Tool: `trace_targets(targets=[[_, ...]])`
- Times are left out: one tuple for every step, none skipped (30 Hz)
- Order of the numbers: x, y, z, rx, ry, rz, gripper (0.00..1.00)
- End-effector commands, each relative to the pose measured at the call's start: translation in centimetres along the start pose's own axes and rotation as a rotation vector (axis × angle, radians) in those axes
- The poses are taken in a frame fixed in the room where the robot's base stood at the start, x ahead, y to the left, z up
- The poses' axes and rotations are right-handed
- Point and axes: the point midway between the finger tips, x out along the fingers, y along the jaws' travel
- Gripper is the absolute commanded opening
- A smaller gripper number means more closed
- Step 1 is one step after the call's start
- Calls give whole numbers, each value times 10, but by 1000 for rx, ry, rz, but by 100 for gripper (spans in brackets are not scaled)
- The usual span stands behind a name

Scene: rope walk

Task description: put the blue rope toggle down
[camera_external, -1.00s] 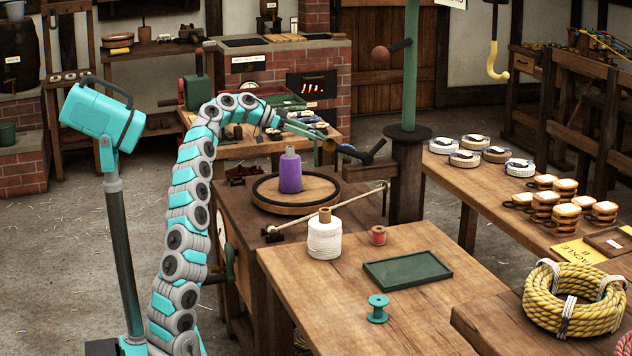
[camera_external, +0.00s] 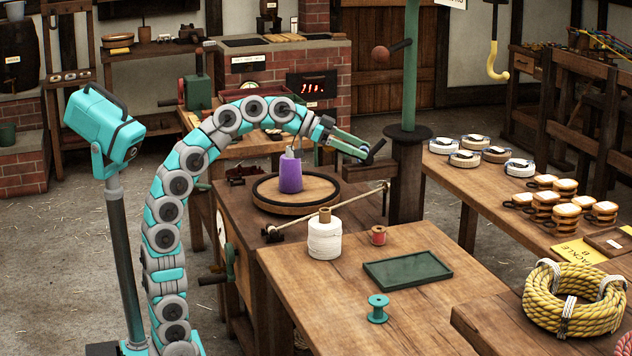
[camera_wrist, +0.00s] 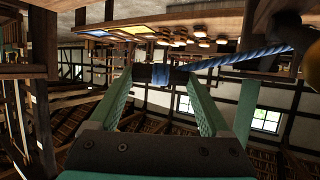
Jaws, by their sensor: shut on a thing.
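My gripper (camera_external: 362,150) hangs beside the green post, right of the purple cone on the round turntable. In the wrist view its two green fingers (camera_wrist: 161,82) are shut on the blue rope toggle (camera_wrist: 161,74). The toggle shows as a dark bar with a blue wrap in the middle, held across the fingertips. A blue rope (camera_wrist: 240,58) runs from its right end to the upper right.
The purple cone (camera_external: 290,175) stands on the turntable (camera_external: 322,190).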

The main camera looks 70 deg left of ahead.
Motion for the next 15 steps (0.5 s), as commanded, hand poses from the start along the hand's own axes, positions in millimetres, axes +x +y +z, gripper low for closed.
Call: trace_targets(targets=[[2,29,4,7,-2,10,28],[4,44,5,7,-3,11,28],[4,64,7,10,0,10,28],[4,78,9,10,2,10,28],[5,93,13,10,0,11,28],[6,112,20,8,-4,10,28],[6,125,24,6,-2,8,28],[4,138,28,7,2,4,28],[4,155,36,6,2,-2,28],[4,166,43,2,-1,-6,28],[4,178,50,1,-3,-11,28],[0,194,59,-2,1,-19,28],[-1,204,66,-5,2,-27,28],[-2,214,74,-9,2,-35,28],[-5,227,86,-14,1,-48,28]])
